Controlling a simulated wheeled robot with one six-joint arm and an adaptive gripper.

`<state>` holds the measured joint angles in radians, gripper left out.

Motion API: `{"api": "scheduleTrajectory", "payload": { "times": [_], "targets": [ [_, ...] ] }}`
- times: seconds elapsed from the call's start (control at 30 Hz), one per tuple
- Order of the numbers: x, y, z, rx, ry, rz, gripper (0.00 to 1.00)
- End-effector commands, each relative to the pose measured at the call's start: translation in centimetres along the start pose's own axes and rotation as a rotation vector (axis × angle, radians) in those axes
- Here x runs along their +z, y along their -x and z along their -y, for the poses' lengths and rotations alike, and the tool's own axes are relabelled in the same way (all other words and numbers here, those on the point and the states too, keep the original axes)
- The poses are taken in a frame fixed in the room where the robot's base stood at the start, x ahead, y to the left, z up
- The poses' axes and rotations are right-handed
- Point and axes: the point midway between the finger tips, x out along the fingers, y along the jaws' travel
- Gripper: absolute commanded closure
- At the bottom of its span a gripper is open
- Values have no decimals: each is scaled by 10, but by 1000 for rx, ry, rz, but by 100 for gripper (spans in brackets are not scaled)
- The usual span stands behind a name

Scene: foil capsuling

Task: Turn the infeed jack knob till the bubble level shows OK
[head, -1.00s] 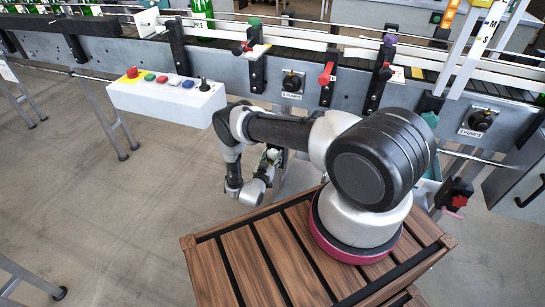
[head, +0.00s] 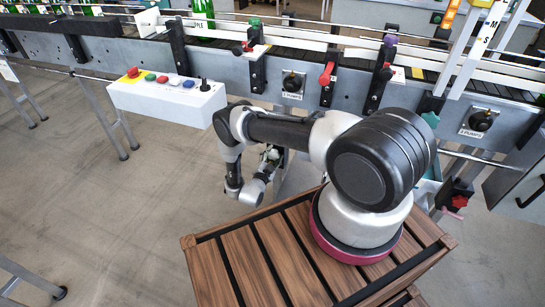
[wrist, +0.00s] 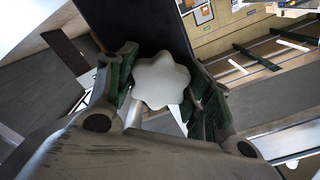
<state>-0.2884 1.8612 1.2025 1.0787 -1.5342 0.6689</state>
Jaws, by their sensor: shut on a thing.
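A pale grey, lobed knob (wrist: 160,80) sits between the two dark green-padded fingers of my gripper (wrist: 165,92) in the wrist view. The fingers are shut on the knob from both sides. In the head view my gripper (head: 271,156) is below the conveyor's side rail, left of my arm's base, and the knob there is mostly hidden by my arm. I cannot make out the bubble level or its reading in either view.
A white button box (head: 165,97) hangs from the conveyor left of my arm. A wooden slatted top (head: 250,255) lies below my arm. Open floor is at left.

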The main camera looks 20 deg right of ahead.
Motion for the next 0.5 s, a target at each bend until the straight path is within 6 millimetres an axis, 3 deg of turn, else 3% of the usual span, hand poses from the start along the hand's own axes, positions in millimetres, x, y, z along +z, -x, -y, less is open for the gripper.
{"api": "scheduleTrajectory", "payload": {
  "times": [0.5],
  "targets": [
    [0, 1, -1, 1, -65, 1, 73]
  ]
}}
